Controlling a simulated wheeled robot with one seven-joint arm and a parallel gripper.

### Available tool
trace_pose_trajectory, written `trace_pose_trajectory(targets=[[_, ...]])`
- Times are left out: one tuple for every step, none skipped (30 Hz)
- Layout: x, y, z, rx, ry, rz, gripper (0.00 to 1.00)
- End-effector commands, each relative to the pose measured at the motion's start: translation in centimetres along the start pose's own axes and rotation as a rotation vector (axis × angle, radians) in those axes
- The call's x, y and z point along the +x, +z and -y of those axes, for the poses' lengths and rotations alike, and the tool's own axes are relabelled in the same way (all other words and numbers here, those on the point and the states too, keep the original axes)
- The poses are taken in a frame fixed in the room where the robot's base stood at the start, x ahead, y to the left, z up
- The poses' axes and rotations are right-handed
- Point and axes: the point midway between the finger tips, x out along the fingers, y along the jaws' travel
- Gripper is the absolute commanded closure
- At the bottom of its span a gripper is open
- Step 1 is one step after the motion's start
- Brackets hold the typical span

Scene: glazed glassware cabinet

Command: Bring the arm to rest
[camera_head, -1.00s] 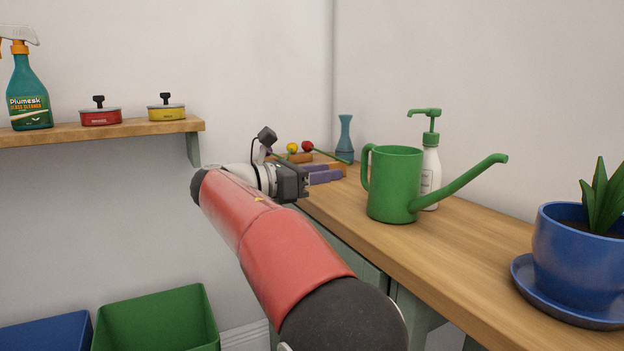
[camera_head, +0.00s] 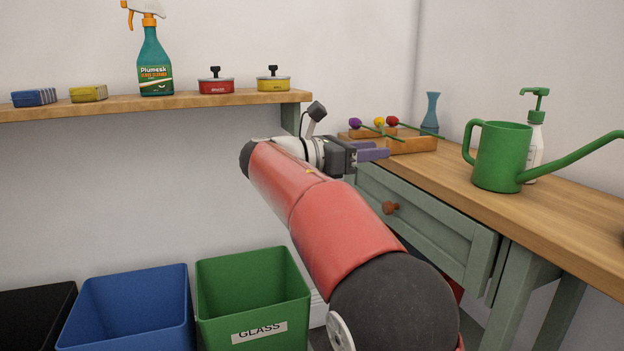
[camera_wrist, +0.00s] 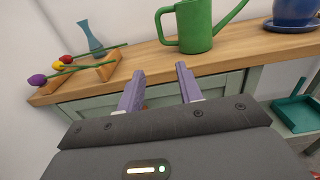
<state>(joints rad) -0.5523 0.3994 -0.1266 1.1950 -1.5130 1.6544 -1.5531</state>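My gripper (camera_head: 372,152) is held out in front of the wooden table (camera_head: 570,215), near its left end, with my red arm reaching up to it from the lower right. In the wrist view my gripper (camera_wrist: 157,84) shows two purple fingers standing apart with nothing between them. It is open and empty. Beyond the fingertips are the table's front edge and the green drawer front (camera_wrist: 165,93). No object touches the fingers.
Flowers on a wooden rack (camera_head: 412,143), a blue vase (camera_head: 431,112), a green watering can (camera_head: 500,155) and a pump bottle (camera_head: 536,130) stand on the table. A shelf (camera_head: 120,103) holds a spray bottle (camera_head: 155,65). Green (camera_head: 255,300) and blue (camera_head: 125,310) bins stand below.

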Motion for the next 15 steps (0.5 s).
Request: trace_pose_trajectory(targets=[[0.7, -0.1, 0.7, 0.018, -0.002, -0.023, 0.64], [0.9, -0.3, 0.9, 0.027, 0.0, -0.037, 0.64], [1.3, -0.4, 1.2, 0.042, 0.002, -0.054, 0.64], [1.5, -0.6, 1.5, 0.053, 0.003, -0.069, 0.64], [1.8, -0.8, 1.7, 0.063, 0.004, -0.083, 0.64], [2.1, -1.1, 2.1, 0.081, 0.005, -0.105, 0.64], [2.3, -1.3, 2.4, 0.093, 0.006, -0.12, 0.64], [2.6, -1.5, 2.7, 0.107, 0.007, -0.137, 0.64], [3.0, -1.8, 3.3, 0.129, 0.006, -0.163, 0.64], [3.3, -2.1, 3.6, 0.145, 0.005, -0.182, 0.64], [3.6, -2.4, 4.1, 0.165, 0.005, -0.205, 0.64], [3.9, -2.8, 4.7, 0.191, 0.003, -0.236, 0.64], [4.2, -3.1, 5.3, 0.215, 0.0, -0.262, 0.64], [4.5, -3.6, 5.9, 0.239, -0.003, -0.289, 0.64], [4.8, -4.1, 6.7, 0.273, -0.008, -0.327, 0.64]])
